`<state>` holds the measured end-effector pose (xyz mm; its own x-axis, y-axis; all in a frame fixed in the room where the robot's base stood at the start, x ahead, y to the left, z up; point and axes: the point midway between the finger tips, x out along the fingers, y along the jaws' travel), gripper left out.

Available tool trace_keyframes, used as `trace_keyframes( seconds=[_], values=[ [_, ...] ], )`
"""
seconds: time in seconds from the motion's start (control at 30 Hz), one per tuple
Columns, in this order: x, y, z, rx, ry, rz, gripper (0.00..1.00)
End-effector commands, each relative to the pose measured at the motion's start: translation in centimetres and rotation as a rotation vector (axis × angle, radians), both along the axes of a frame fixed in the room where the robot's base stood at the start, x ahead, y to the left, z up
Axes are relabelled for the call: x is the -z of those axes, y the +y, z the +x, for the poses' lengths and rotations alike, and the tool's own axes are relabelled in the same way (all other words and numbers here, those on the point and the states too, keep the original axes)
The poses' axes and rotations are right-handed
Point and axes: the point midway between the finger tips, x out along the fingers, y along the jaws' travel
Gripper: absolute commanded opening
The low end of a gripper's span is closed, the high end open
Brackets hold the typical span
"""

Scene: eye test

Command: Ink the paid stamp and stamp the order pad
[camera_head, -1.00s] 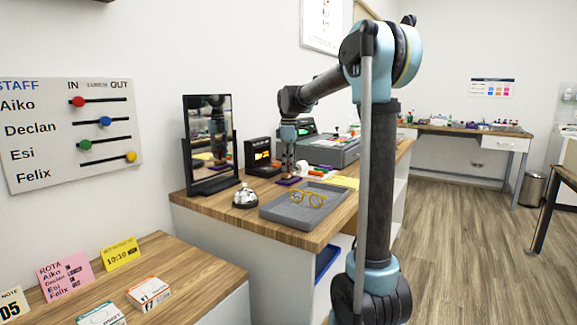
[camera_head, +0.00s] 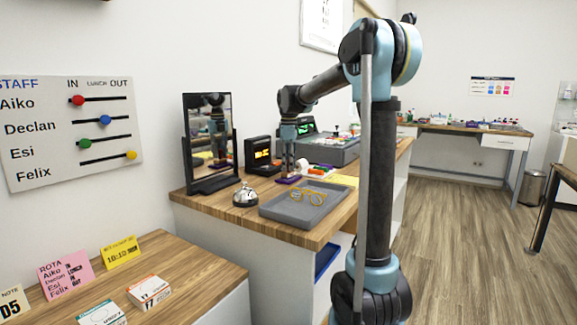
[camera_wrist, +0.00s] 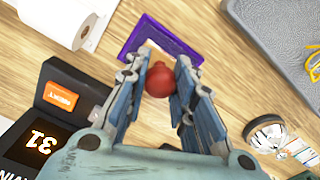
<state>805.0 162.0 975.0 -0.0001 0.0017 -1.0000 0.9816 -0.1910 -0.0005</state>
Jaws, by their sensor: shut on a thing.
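My gripper (camera_wrist: 158,82) is shut on the red round knob of the stamp (camera_wrist: 158,79) in the wrist view. The knob hides the stamp's lower part. A purple-rimmed ink pad (camera_wrist: 185,46) lies on the counter at the knob, partly hidden by the fingers; I cannot tell whether the stamp touches it. In the head view my gripper (camera_head: 288,172) points down over the purple pad (camera_head: 287,181). A yellow sheet or pad (camera_head: 346,180) lies to the right; I cannot tell if it is the order pad.
A grey tray (camera_head: 280,210) with yellow glasses (camera_head: 308,197) stands at the counter's front. A bell (camera_head: 245,196), a mirror (camera_head: 208,140) and a black display (camera_head: 258,152) stand left of my gripper. A white paper roll (camera_wrist: 62,22) is close by. A grey register (camera_head: 330,150) stands behind.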

Motion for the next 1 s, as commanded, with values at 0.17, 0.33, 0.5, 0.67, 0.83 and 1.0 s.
trace_keyframes(
  seconds=[0.17, 0.33, 0.5, 0.67, 0.83, 1.0],
  values=[
    [0.1, 0.0, 0.0, 0.0, 0.001, 0.0, 0.08],
    [0.1, 0.0, 0.0, 0.0, 0.001, 0.0, 0.08],
    [0.0, 0.0, 0.0, 0.0, 0.001, 0.0, 0.08],
    [-1.0, 0.0, 0.0, 0.0, 0.0, 0.0, 0.08],
    [-2.1, 0.0, 0.0, 0.0, 0.0, 0.0, 0.08],
    [-3.2, 0.0, 0.0, 0.0, 0.0, 0.0, 0.08]
  ],
)
